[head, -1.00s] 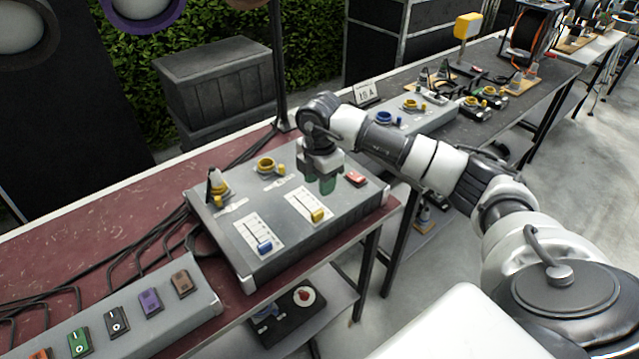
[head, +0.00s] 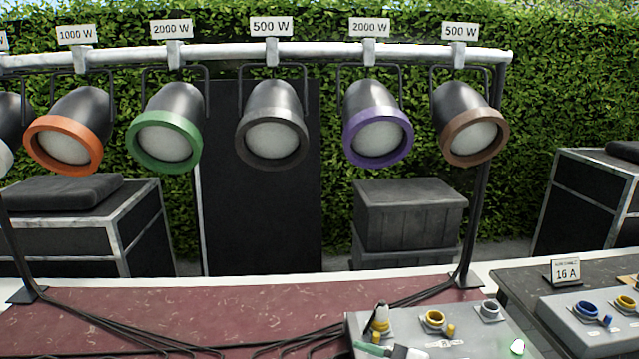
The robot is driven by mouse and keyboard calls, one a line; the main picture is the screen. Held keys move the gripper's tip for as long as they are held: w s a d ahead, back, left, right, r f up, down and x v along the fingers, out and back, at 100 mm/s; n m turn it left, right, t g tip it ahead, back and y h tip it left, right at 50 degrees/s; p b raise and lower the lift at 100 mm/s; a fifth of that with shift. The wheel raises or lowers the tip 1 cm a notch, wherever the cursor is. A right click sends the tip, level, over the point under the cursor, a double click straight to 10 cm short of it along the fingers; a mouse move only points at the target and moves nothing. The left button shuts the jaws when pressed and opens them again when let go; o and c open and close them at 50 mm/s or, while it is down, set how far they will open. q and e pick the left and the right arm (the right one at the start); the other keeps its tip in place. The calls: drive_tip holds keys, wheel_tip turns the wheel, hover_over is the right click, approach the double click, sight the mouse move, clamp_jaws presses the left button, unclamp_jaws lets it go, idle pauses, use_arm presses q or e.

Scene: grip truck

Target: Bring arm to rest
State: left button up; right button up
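In the head view, a green-tipped piece with a white and dark body shows at the bottom edge, over the grey control box (head: 465,338). It looks like the end of my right gripper (head: 374,348). Its fingers are too small and cut off to tell whether they are open or shut. No arm links show above it. My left gripper is not in view. The box carries a plug (head: 380,318) in a yellow socket, an empty-looking yellow socket (head: 433,318) and a grey socket (head: 489,310).
Lamps with orange (head: 64,145), green (head: 163,140), grey (head: 272,139), purple (head: 378,138) and brown (head: 473,139) rims hang from a truss (head: 330,54). Cables (head: 130,335) lie on the red table (head: 230,300). A 16 A sign (head: 566,271) stands at right.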

drive_tip(key=d+m+t+h, duration=0.8)
drive_tip(key=m+t+h, duration=0.35)
drive_tip(key=m, duration=0.35)
drive_tip(key=s+d+f+m+g+h, duration=0.5)
drive_tip(key=s+d+f+m+h, duration=0.15)
drive_tip(key=f, duration=0.25)
drive_tip(key=s+f+n+g+y, duration=0.1)
drive_tip(key=s+f+g, duration=0.4)
drive_tip(key=s, duration=0.3)
drive_tip(key=s+f+n+g, duration=0.1)
drive_tip(key=s+f+g, duration=0.4)
drive_tip(key=s, duration=0.4)
wheel_tip(320, 180, down, 25)
drive_tip(key=g, duration=0.2)
drive_tip(key=s+d+f, duration=0.2)
drive_tip(key=s+f, duration=1.5)
drive_tip(key=shift+g+b, duration=0.35)
drive_tip(key=shift+b, duration=0.1)
